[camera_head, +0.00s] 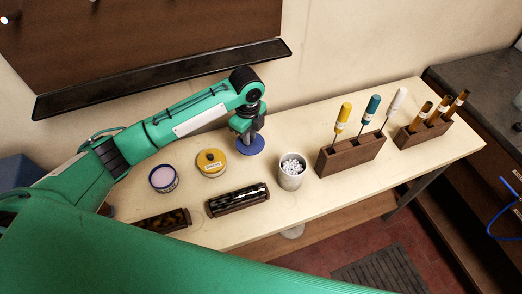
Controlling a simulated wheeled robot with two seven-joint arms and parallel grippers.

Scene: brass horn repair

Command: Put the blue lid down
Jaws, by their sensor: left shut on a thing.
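My left gripper (248,133) points down over the back middle of the pale bench. It is shut on the blue lid (251,147), a flat round disc under the fingertips. I cannot tell whether the lid touches the bench top or hangs just above it. A round tin with a yellow lid (211,162) stands to its left. Further left is an open tin with a blue wall and pinkish-lilac contents (163,179). My right gripper is not in view.
A whitish cup of small white pieces (292,171) stands right of the lid. A wooden block (350,155) holds yellow, teal and white-handled tools; another block (422,134) stands further right. Dark wooden trays (237,199) lie in front. Bare bench (300,118) lies behind.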

